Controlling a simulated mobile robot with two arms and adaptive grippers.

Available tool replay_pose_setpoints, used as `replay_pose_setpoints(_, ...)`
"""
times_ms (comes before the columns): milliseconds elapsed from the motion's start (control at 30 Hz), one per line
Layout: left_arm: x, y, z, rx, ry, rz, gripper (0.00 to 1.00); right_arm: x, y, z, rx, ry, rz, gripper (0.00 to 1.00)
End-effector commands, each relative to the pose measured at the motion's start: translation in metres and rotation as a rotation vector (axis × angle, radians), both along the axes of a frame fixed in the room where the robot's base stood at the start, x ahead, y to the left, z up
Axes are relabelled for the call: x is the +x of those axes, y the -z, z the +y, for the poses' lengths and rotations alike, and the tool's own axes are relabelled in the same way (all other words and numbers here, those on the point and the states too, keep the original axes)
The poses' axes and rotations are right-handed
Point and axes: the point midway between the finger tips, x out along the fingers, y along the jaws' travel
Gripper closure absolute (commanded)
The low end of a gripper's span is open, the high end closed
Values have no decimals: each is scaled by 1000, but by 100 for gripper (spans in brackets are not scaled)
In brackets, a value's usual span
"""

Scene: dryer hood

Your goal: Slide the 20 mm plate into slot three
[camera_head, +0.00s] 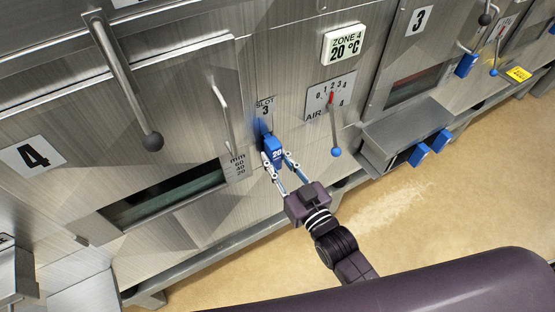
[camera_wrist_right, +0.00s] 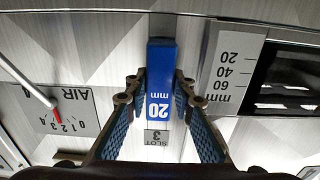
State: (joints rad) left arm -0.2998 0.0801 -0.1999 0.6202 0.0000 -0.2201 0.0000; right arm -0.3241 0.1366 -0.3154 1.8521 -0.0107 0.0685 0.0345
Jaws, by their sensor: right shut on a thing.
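The 20 mm plate (camera_head: 273,146) shows as a blue block marked 20 in front of the steel wall, just below the slot 3 label (camera_head: 265,107). My right gripper (camera_head: 273,160) is shut on this blue end, one finger on each side. In the right wrist view, the blue end (camera_wrist_right: 160,75) reads "20 mm" upside down between my right fingers (camera_wrist_right: 158,100), in line with the slot 3 label (camera_wrist_right: 157,139). The slot opening is mostly hidden by the plate, and I cannot tell how deep the plate sits. My left gripper is not in view.
A mm scale (camera_head: 236,166) and a dark window (camera_head: 165,193) lie left of the slot. An air lever (camera_head: 334,125) with a blue knob sticks out on the right. A steel box with blue-ended plates (camera_head: 418,155) juts out farther right. The floor (camera_head: 400,210) in front is clear.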

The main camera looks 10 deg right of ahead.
Motion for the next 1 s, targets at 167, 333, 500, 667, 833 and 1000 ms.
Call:
replay_pose_setpoints(167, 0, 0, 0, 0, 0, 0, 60, 5, -2, 2, 1, 0, -4, 100)
replay_pose_setpoints(333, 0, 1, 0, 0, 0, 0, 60, 9, -2, 3, 1, 0, -3, 100)
replay_pose_setpoints(500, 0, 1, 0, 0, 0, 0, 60, 12, -1, 4, 1, 0, -2, 100)
replay_pose_setpoints(667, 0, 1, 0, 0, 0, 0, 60, 12, -1, 4, 1, 0, -2, 60)
replay_pose_setpoints(833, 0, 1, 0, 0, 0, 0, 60, 11, -1, 4, 0, 0, -1, 57)
replay_pose_setpoints(1000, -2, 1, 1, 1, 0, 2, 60, 9, 1, 3, -1, 0, 3, 57)
